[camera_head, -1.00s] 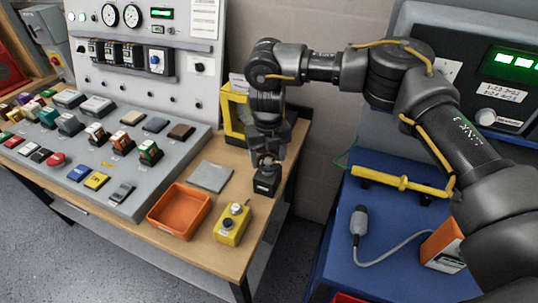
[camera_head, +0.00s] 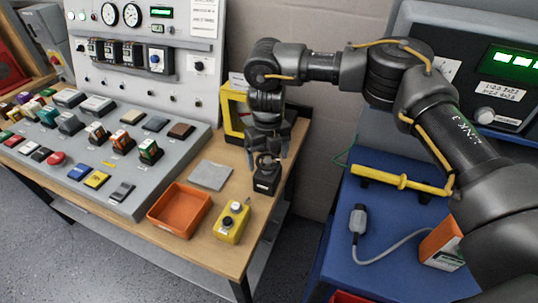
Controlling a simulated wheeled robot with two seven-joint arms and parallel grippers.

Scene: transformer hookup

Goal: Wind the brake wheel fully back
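A small black block (camera_head: 266,183) stands on the wooden bench near its right edge. A dark round wheel-like piece (camera_head: 266,161) sits on top of it, probably the brake wheel; its details are too small to read. My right gripper (camera_head: 267,155) points down from above. Its two fingers are spread apart, one on each side of the wheel, with a gap on both sides. My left gripper is not in view.
A yellow frame (camera_head: 233,117) stands close behind my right gripper. A grey plate (camera_head: 210,175), an orange tray (camera_head: 161,219) and a yellow button box (camera_head: 232,222) lie nearby. The sloped grey console (camera_head: 122,198) fills the left. A blue cart (camera_head: 336,250) stands right, across a gap.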

